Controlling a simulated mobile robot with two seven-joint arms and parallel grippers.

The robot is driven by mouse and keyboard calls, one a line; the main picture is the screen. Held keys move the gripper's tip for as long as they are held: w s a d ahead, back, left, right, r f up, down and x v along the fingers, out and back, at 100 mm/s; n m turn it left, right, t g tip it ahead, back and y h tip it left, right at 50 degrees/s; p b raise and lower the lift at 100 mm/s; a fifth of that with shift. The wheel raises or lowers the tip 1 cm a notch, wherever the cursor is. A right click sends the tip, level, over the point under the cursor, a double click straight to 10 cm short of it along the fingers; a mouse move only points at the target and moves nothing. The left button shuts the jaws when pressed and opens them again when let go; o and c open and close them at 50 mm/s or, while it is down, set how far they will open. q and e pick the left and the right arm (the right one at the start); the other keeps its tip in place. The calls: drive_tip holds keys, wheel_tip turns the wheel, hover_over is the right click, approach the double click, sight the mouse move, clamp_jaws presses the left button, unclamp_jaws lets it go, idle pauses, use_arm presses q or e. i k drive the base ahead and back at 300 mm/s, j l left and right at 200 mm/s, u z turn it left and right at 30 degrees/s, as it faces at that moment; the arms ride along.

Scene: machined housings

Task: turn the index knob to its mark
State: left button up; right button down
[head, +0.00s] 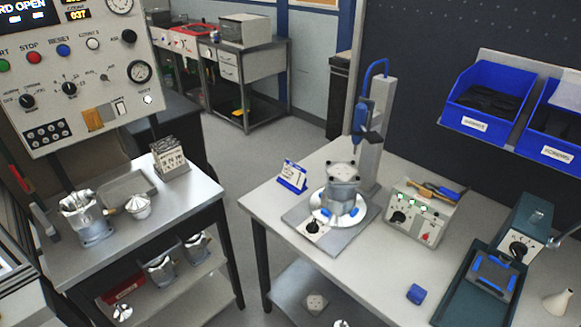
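A black knob on a pale dial (312,226) sits at the front left corner of the grey base plate (346,238) of a fixture on the right-hand table. It looks like the index knob, but I cannot read a label. Its pointer and mark are too small to make out. Behind it, a machined housing (342,190) stands upright on a round white plate (322,202) with blue clamps. A blue spindle tool (361,115) hangs above on a grey column. Neither of my grippers shows in this view.
A control box (418,214) with a black knob stands right of the fixture. A blue-and-white sign (293,175) stands to its left. The table front between is clear. A button panel (75,75) stands left.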

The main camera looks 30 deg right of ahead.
sight(312, 228)
drive_tip(key=z, duration=1.15)
drive_tip(key=i+j+z, duration=0.2)
drive_tip(key=j, duration=0.25)
drive_tip(key=k+l+u, duration=0.25)
drive_tip(key=l, duration=0.35)
drive_tip(key=k+l+u, duration=0.25)
drive_tip(key=k+l, duration=0.25)
